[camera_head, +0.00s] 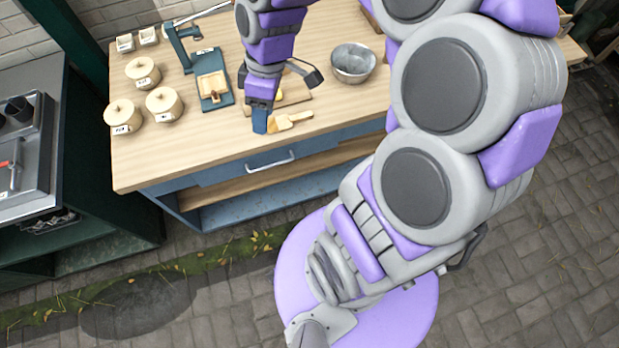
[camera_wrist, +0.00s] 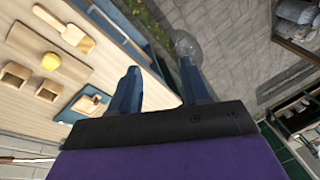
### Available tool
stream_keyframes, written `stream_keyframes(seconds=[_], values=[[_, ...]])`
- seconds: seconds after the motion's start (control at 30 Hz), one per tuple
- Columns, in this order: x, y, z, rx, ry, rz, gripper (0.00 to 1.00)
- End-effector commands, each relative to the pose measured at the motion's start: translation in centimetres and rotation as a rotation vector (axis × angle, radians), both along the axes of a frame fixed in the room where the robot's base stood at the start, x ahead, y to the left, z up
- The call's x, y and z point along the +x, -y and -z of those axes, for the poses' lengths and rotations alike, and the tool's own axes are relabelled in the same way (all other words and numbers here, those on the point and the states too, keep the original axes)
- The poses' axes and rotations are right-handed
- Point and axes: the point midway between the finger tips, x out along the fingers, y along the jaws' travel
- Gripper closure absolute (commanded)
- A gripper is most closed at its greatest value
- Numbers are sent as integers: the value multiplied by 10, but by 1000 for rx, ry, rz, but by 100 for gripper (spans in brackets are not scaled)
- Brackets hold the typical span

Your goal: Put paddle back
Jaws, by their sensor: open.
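A pale wooden paddle (camera_head: 291,121) lies flat near the front edge of the wooden worktop. The paddle also shows at the upper left of the wrist view (camera_wrist: 68,28). My gripper (camera_head: 261,121) points down close to the left of the paddle in the head view. In the wrist view my gripper (camera_wrist: 158,72) has its two blue fingers spread apart, with nothing held between them. The paddle lies outside the fingers, to their left. In the head view I cannot tell whether the gripper touches the worktop.
A blue scale-like stand (camera_head: 187,55) and a blue tray with a wooden mould (camera_head: 213,86) stand left of my arm. Several lidded pots (camera_head: 164,101) stand at the left. A metal bowl (camera_head: 353,62) is at the right. The front worktop strip (camera_head: 190,155) is clear.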

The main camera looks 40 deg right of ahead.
Motion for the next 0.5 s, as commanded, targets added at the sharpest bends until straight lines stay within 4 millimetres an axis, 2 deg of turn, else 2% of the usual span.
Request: stream_keyframes(seconds=[0.03, 0.1, 0.3, 0.5], values=[[-19, -8, -6, -32, -20, 45, 53], [-44, -15, -13, -77, -52, 137, 53], [-118, -23, -21, -209, -132, 434, 53], [-169, -21, -19, -294, -166, 692, 53]])
